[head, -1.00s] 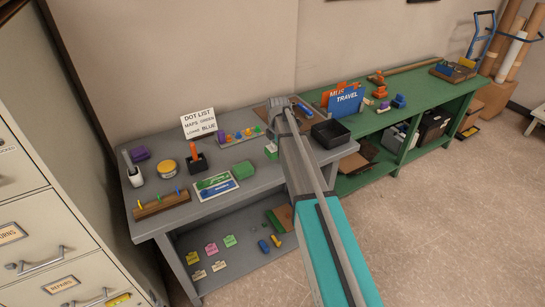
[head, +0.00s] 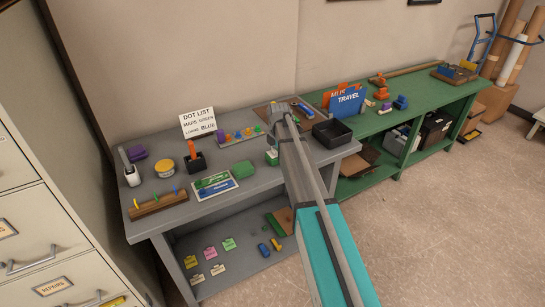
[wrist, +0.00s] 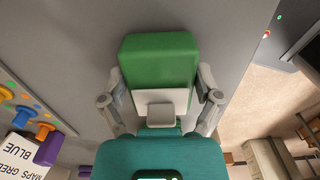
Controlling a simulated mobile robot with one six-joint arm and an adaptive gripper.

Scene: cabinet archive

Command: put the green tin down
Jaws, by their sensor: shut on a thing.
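The green tin (wrist: 160,62) is a green block with a white label on its near face. It sits between the two fingers of my gripper (wrist: 159,82), which are shut on its sides. In the head view the green and white tin (head: 272,157) shows just left of my arm, over the right part of the grey desk (head: 255,190). My arm hides most of the gripper there. Whether the tin's underside touches the desk is unclear.
A green block (head: 243,168) and a card with blue and green strips (head: 215,185) lie left of the tin. A board with coloured pegs (head: 240,136) is behind it. A black tray (head: 332,133) stands to the right. Bare grey desktop surrounds the tin.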

